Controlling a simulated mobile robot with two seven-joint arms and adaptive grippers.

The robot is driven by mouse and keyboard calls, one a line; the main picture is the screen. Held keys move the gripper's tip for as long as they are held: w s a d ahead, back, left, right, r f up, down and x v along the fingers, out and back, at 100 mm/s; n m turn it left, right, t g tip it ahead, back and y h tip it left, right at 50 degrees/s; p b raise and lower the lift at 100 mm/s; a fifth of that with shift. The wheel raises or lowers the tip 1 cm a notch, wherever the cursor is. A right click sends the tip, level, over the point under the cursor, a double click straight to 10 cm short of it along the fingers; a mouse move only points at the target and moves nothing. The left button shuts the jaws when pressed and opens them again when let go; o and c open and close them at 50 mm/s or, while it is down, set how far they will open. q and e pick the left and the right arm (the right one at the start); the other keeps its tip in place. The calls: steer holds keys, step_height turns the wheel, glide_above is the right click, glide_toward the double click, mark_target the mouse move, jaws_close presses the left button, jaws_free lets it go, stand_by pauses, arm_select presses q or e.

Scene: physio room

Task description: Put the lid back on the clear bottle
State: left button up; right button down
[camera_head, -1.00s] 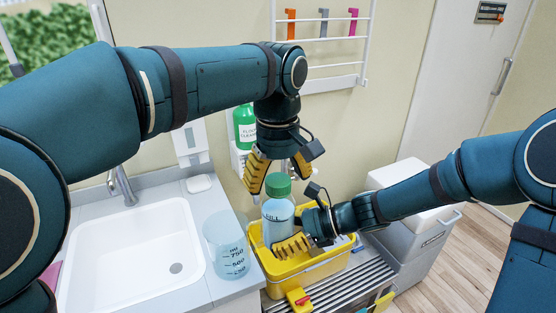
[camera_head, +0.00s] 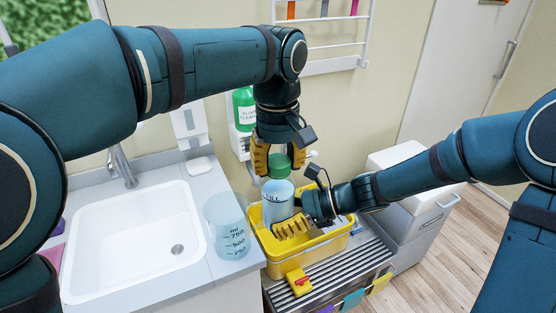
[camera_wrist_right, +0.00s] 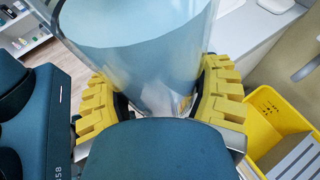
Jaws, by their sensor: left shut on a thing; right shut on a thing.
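The clear bottle (camera_head: 278,206) is upright, holds pale blue liquid and bears a fill mark. It stands in or just over the yellow tub. My right gripper (camera_head: 304,218) is shut on its body from the right; the wrist view shows yellow fingers (camera_wrist_right: 160,108) on both sides of the clear wall. The green lid (camera_head: 279,164) appears at the bottle's top, between the fingers of my left gripper (camera_head: 279,160), which is shut on it from above. I cannot tell whether the lid is seated or just above the mouth.
The yellow tub (camera_head: 288,269) sits on a slatted rack (camera_head: 330,278). A measuring beaker (camera_head: 229,238) stands on the counter beside the sink (camera_head: 132,240). A green cleaner bottle (camera_head: 244,108) is behind my left gripper. A grey bin (camera_head: 414,215) stands right.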

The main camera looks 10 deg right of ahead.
arm_select(q)
steer(key=m, duration=0.3)
steer(key=shift+m, duration=0.4)
steer(key=m, duration=0.3)
steer(key=shift+m, duration=0.4)
steer(key=m, duration=0.6)
steer(key=o, duration=1.4)
steer(key=shift+c, duration=0.2)
step_height(320, 180, up, 12)
steer(key=shift+w+a, duration=0.1)
